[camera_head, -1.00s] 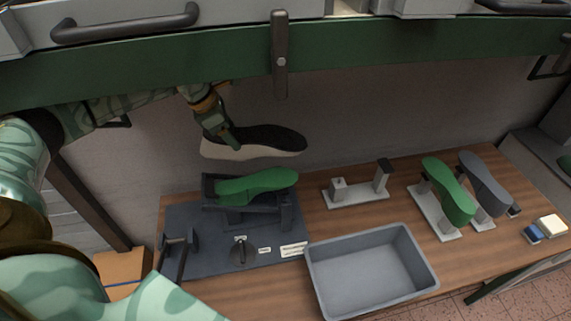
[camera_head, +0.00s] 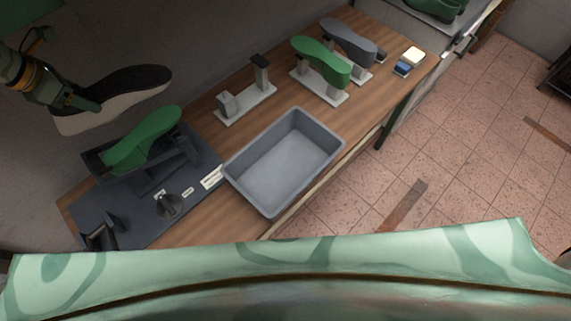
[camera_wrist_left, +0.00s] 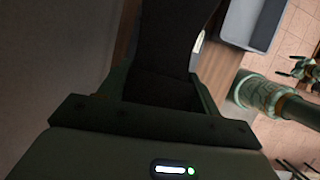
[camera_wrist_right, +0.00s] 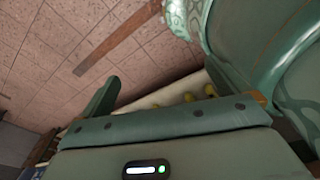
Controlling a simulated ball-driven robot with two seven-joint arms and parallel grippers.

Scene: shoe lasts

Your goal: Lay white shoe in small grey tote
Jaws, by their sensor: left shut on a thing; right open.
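The white shoe (camera_head: 128,98), with a white side and a dark top, hangs above the back left of the bench. My left gripper (camera_head: 88,104) is shut on its left end. In the left wrist view the shoe's dark top (camera_wrist_left: 172,45) fills the space between the fingers. The small grey tote (camera_head: 283,165) sits empty on the bench, to the right of and lower than the shoe. Part of it shows in the left wrist view (camera_wrist_left: 243,18). My right gripper (camera_wrist_right: 165,98) is open with nothing between its fingers, and is out of the head view.
A green last (camera_head: 142,140) rests on a dark stand under the shoe. An empty grey stand (camera_head: 247,105) is behind the tote. A green last (camera_head: 320,60) and a grey last (camera_head: 350,42) stand farther right. Tiled floor (camera_head: 430,150) is open in front.

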